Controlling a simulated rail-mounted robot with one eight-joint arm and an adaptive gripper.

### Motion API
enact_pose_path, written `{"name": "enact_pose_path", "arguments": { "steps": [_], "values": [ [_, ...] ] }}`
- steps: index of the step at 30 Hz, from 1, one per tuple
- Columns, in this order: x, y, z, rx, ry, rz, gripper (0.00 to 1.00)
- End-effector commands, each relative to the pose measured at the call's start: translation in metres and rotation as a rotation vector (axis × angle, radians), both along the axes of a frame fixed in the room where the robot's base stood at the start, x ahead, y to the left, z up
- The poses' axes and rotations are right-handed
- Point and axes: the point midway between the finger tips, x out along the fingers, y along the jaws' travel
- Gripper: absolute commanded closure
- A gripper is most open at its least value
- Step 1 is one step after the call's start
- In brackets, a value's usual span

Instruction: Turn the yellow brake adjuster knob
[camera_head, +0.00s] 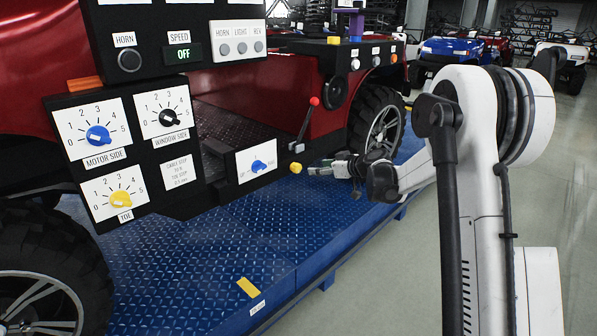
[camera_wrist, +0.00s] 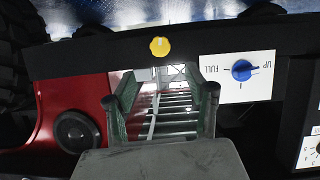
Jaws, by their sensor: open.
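The small yellow knob (camera_head: 295,168) sits at the right end of the black panel, just past the blue UP/FULL dial. In the wrist view, where the panel lettering is upside down, the yellow knob (camera_wrist: 159,47) is on a black bar. My gripper (camera_head: 316,170) is just to the right of the knob in the head view, with its tips pointing at it. In the wrist view my gripper (camera_wrist: 163,92) is open with nothing between its fingers. The knob shows beyond the fingertips, roughly centred between them, apart from both.
The blue UP/FULL dial (camera_wrist: 241,70) is beside the yellow knob. A lever with a red ball (camera_head: 314,101) rises just above it. Another yellow knob, labelled TOE (camera_head: 121,199), is at lower left. A blue tread-plate platform (camera_head: 230,240) lies below; a wheel (camera_head: 380,125) stands behind.

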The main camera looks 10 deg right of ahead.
Motion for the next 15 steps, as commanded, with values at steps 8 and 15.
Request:
{"name": "enact_pose_path", "arguments": {
  "steps": [8,15],
  "values": [
    [0.040,0.027,-0.022,-0.001,0.001,0.002,0.50],
    [0.072,0.048,-0.038,0.000,0.000,0.002,0.50]
  ]
}}
